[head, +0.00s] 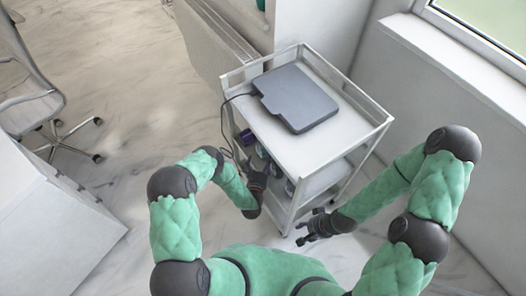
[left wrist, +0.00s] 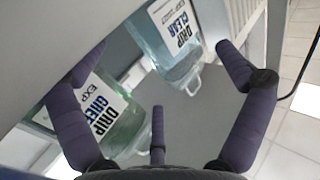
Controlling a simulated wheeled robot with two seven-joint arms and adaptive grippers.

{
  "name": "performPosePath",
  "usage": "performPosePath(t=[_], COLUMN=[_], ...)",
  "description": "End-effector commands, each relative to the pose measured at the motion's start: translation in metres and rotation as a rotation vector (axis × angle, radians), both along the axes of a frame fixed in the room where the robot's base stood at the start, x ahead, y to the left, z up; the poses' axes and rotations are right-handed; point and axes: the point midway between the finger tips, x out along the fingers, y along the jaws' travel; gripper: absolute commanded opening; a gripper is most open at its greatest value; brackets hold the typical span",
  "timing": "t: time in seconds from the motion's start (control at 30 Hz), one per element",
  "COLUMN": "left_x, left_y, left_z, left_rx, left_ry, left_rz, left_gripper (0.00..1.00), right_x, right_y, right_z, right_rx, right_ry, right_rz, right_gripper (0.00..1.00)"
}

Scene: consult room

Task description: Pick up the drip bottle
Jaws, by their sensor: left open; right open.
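Two drip bottles show in the left wrist view. One clear bottle (left wrist: 172,50), labelled "DRIP CLEAR", is at the top middle. The other, a greenish bottle (left wrist: 118,128) whose label reads "DRIP" and a second word, is at lower left, partly behind a finger. Both are on a shelf below the trolley's top. My left gripper (left wrist: 157,85) is open, its fingers spread, with nothing between them. In the head view my left gripper (head: 257,180) is at the trolley's front left side. My right gripper (head: 316,230) is open and empty, beside the trolley's near corner.
The white trolley (head: 347,97) has a raised rail and carries a flat grey device (head: 297,97) with a cable on top. A radiator (head: 212,42) and wall stand behind. A white cabinet (head: 55,225) and chair (head: 38,98) are at left. The floor between is clear.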

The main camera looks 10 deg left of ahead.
Motion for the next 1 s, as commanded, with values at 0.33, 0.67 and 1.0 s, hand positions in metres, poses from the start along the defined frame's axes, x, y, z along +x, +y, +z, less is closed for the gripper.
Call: performPosePath(t=[0.33, 0.67, 1.0], left_x=[0.036, 0.053, 0.053], left_y=[0.0, 0.0, 0.0], left_z=[-0.001, 0.0, 0.0], left_rx=[-0.001, -0.001, -0.001], left_ry=[-0.001, 0.002, 0.002], left_rz=[0.0, 0.0, 0.001], left_gripper=[1.0, 1.0, 0.35], right_x=[0.0, 0.0, 0.0], right_y=[0.0, 0.0, 0.0], right_z=[-0.014, -0.019, -0.018], right_rx=[0.0, 0.0, 0.0], right_ry=[-0.001, 0.0, 0.0], right_rz=[0.0, 0.0, 0.0], right_gripper=[0.46, 0.46, 0.46])
